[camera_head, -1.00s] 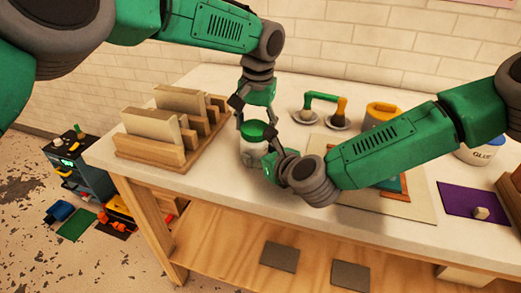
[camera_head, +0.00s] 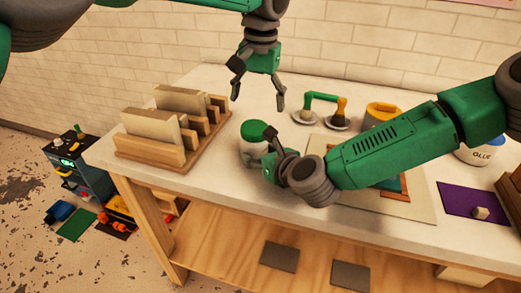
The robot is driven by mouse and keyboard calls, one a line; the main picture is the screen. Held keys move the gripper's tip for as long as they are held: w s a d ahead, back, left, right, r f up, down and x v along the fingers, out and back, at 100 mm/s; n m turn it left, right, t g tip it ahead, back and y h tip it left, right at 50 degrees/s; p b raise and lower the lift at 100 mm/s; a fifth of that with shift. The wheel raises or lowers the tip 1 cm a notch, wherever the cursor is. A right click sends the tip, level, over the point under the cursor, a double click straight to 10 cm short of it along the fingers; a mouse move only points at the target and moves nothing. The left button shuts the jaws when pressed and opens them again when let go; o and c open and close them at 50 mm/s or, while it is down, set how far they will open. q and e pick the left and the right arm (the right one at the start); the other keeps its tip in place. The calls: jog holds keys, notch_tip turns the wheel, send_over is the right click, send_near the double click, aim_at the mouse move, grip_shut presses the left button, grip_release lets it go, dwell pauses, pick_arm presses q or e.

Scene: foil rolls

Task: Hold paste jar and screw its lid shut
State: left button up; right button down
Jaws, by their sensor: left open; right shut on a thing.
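I cannot tell whether the lid sits level or tilted. My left gripper (camera_head: 258,101) is open and empty above the jar, its two fingers spread and pointing down, apart from the lid.
A wooden rack (camera_head: 177,158) with upright boards stands left of the jar. Behind and right are a green-handled holder (camera_head: 322,97) with a brush (camera_head: 341,108), a yellow pot (camera_head: 382,112) and a glue tub (camera_head: 481,152). A purple mat (camera_head: 474,203) lies at the right.

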pick_arm(q)
jog(key=shift+s+d+r, duration=0.1)
jog(key=shift+r, duration=1)
jog(key=shift+d+r, duration=0.1)
jog(key=shift+r, duration=0.95)
pick_arm(e)
jog(key=c, duration=0.5)
grip_release()
jog(key=v, duration=1.2)
